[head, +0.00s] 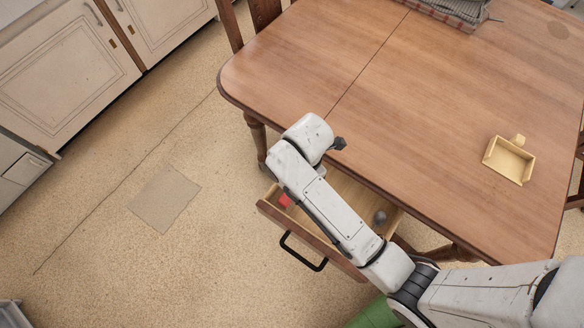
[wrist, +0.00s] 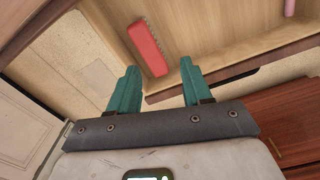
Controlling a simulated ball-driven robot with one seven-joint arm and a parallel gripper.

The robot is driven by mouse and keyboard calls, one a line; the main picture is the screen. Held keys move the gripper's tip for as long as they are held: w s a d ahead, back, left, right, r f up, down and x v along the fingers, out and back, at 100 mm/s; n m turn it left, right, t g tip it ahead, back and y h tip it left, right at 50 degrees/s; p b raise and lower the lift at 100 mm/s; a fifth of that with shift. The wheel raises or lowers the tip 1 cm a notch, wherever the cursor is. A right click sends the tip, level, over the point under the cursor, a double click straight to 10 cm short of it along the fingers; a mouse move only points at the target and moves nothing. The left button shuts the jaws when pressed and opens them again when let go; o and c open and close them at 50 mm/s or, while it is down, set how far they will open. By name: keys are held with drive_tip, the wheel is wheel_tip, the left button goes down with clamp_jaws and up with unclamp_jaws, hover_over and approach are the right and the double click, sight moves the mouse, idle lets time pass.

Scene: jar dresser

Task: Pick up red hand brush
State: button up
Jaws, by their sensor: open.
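The red hand brush (wrist: 147,47) lies in the open wooden drawer, a long red block in the wrist view. In the head view only a small red part of it (head: 286,201) shows beside my arm, which hides the rest. My gripper (wrist: 159,68) shows in the wrist view with two teal fingers spread apart and nothing held between them. The brush appears beyond the fingertips, between them and closer to the left one. I cannot tell how far apart in depth they are. In the head view my arm hides the fingers.
The drawer (head: 320,246) with a black handle sticks out from under the wooden table (head: 400,90). A grey round object (head: 380,217) lies in the drawer. A yellow dustpan-like tray (head: 508,160) sits on the table. White cabinets (head: 70,60) stand at left; the floor between is mostly clear.

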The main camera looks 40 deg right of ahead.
sight(284, 201)
drive_tip(key=f+n, duration=0.1)
drive_tip(key=f, duration=0.2)
drive_tip(key=w+a+f+n, duration=0.1)
drive_tip(key=f, duration=0.3)
drive_tip(key=w+f+n, duration=0.1)
drive_tip(key=f, duration=0.3)
drive_tip(key=shift+w+a+f+b, duration=0.15)
drive_tip(key=shift+a+f+b, duration=0.1)
drive_tip(key=shift+a+b, duration=0.1)
drive_tip(key=c, duration=0.8)
